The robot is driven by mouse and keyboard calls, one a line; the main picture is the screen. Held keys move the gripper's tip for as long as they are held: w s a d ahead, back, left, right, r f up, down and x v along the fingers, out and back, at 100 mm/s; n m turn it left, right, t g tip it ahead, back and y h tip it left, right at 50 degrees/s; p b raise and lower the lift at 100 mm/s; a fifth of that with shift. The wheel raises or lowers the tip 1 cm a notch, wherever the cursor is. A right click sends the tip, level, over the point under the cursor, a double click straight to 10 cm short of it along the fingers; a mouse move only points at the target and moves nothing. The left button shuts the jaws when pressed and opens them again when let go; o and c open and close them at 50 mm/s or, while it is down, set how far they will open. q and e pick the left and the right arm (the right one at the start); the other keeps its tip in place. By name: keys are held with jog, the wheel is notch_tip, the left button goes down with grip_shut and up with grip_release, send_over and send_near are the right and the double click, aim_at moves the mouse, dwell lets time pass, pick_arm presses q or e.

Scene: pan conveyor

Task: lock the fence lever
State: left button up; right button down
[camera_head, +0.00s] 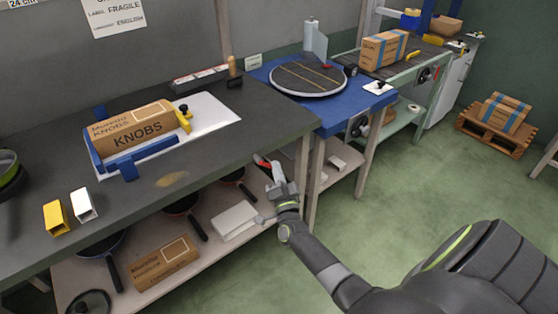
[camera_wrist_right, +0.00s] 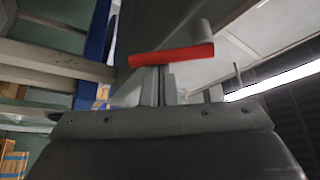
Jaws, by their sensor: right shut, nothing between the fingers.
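A red-handled lever (camera_head: 262,160) with a light grey part shows at the front edge of the dark bench, near its right corner. In the right wrist view its red bar (camera_wrist_right: 172,55) lies across, just beyond my fingertips. My right gripper (camera_head: 274,172) is shut and empty, pointing up at the lever from below the bench top. In the wrist view its fingers (camera_wrist_right: 161,85) are together, close to the red bar; I cannot tell whether they touch. Blue fence pieces (camera_head: 130,170) stand around a KNOBS box (camera_head: 135,127) on the bench. My left gripper is out of view.
The bench (camera_head: 225,145) has a lower shelf with pans and a brown box (camera_head: 165,262). To the right, a blue table (camera_head: 350,115) carries a round turntable (camera_head: 308,78). The green floor (camera_head: 400,185) is open right of the bench.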

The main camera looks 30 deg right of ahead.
jog(key=a+m+g+p, duration=0.1)
jog(key=m+p, duration=0.1)
jog(key=f+m+g+p, duration=0.1)
jog(key=m+p, duration=0.1)
jog(key=a+m+g+p, duration=0.1)
jog(key=m+p, duration=0.1)
jog(key=m, duration=0.1)
jog(key=shift+a+f+g+h, duration=0.25)
jog(key=shift+a+g+h, duration=0.05)
jog(key=shift+a, duration=0.05)
dwell(0.6)
